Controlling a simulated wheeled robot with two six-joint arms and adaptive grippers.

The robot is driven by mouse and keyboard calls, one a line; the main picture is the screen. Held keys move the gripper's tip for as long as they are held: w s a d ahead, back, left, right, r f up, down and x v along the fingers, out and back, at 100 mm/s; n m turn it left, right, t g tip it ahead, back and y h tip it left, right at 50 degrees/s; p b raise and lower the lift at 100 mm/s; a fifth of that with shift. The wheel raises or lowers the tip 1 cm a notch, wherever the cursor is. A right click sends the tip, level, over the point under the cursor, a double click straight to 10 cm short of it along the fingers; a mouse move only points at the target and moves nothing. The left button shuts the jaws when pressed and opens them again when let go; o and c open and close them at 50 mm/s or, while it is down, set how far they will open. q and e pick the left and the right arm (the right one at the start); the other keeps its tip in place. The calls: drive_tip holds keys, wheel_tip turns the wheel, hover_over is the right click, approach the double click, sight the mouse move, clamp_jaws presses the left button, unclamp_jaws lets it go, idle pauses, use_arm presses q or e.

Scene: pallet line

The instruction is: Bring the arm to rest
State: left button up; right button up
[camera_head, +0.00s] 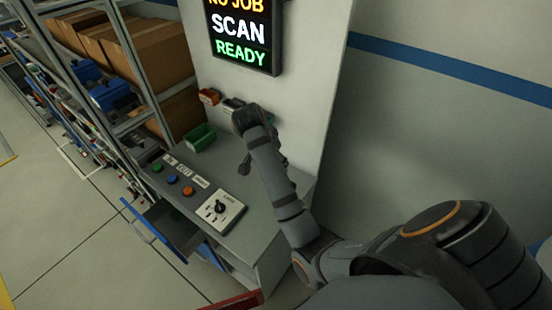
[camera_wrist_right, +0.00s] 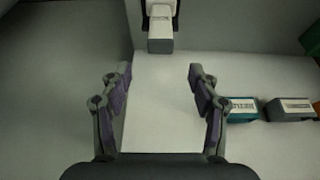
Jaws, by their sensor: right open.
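My right arm (camera_head: 275,178) comes in from the lower right of the head view and reaches over the grey workstation counter (camera_head: 228,237), its wrist near the pale upright panel (camera_head: 318,85). In the head view the wrist and arm mostly hide my right gripper. In the wrist view my right gripper (camera_wrist_right: 160,76) has its two fingers spread wide, with nothing between them. A pale surface lies beyond the fingers. A white block-shaped device in a dark holder (camera_wrist_right: 160,32) is ahead of the fingertips, apart from them. My left gripper is not in view.
The counter bears a dial box (camera_head: 220,210), several coloured buttons (camera_head: 172,180) and a green bin (camera_head: 199,138). An open drawer (camera_head: 170,226) juts out at the front. A screen (camera_head: 241,40) reads SCAN READY. A rack with cartons (camera_head: 150,47) stands left. Floor is clear at lower left.

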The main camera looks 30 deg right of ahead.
idle(0.3)
drive_tip(key=s+a+f+n+t+y, duration=0.1)
drive_tip(key=s+a+f+n+y, duration=0.1)
drive_tip(key=s+f+n, duration=0.45)
drive_tip(key=s+a+f+n+t+y, duration=0.1)
drive_tip(key=s+f+n, duration=0.2)
drive_tip(key=s+n, duration=0.7)
drive_tip(key=s+d+f+m+b, duration=0.1)
drive_tip(key=f+b, duration=0.1)
drive_tip(key=f, duration=0.9)
drive_tip(key=s+f+m+g+b, duration=0.1)
drive_tip(key=s+f+b, duration=0.15)
drive_tip(key=f, duration=0.85)
drive_tip(key=s+d+f+m+b, duration=0.1)
drive_tip(key=f+b, duration=0.1)
drive_tip(key=f, duration=0.9)
drive_tip(key=s+d+f+g+b, duration=0.1)
drive_tip(key=s+f+b, duration=0.4)
drive_tip(key=s+f, duration=1.3)
wheel_tip(320, 180, down, 3)
drive_tip(key=shift+s+d+f+g, duration=0.1)
drive_tip(key=shift+s+d+g, duration=0.1)
drive_tip(key=shift+s+g, duration=0.1)
